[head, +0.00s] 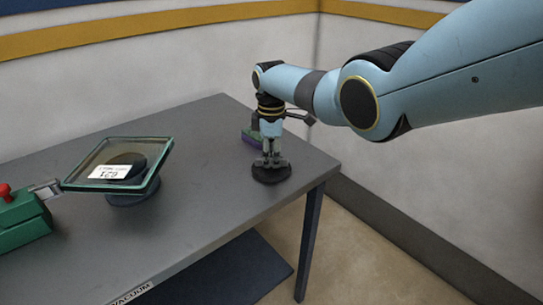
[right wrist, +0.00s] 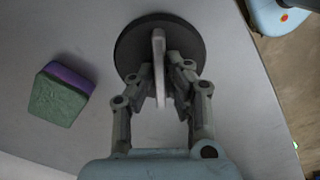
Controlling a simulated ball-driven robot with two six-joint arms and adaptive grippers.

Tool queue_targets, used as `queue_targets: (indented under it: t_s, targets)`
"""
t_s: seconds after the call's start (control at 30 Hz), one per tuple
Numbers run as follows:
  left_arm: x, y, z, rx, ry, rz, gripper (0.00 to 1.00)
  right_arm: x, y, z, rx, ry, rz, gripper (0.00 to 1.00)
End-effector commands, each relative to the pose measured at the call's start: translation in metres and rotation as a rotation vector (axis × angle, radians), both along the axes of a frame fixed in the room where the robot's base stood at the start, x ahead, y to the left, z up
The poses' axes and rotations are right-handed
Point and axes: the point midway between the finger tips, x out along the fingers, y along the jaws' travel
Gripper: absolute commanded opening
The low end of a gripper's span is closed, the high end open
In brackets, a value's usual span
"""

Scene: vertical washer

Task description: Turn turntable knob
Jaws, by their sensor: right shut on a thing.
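The knob, a round dark disc (right wrist: 132,45) with a thin pale upright handle (right wrist: 158,48), sits on the grey table near its right edge. The disc also shows in the head view (head: 272,176). My right gripper (head: 271,161) points straight down over it. In the right wrist view its two fingers (right wrist: 160,74) are closed on the handle from both sides. The fingers hide part of the handle and disc. My left gripper is not in view.
A green and purple sponge-like block (right wrist: 65,93) lies beside the knob. A square glass plate (head: 90,160) with a label sits tilted on a round dark stand (head: 130,200). A green clamp with a red knob (head: 5,192) is at far left. The table's right edge is close.

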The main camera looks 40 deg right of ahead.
Motion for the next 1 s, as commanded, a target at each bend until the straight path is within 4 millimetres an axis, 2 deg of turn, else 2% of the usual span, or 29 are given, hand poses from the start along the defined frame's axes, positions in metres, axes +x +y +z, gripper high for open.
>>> queue_targets:
  t_s: [0.3,0.77,0.8,0.93,1.0]
  targets:
    - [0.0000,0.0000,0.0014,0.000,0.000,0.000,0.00,0.0023,-0.0002,0.0024,-0.001,-0.007,0.085,0.00]
    - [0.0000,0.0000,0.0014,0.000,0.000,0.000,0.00,0.0025,-0.0002,0.0025,0.000,-0.007,0.094,0.00]
    - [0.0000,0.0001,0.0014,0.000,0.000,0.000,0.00,0.0025,-0.0002,0.0025,0.000,-0.007,0.094,0.17]
    - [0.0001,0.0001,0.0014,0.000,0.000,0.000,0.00,0.0018,-0.0001,0.0018,0.000,-0.005,0.094,0.34]
    - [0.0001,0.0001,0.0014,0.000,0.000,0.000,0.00,0.0014,-0.0001,0.0014,0.000,-0.004,0.094,0.35]
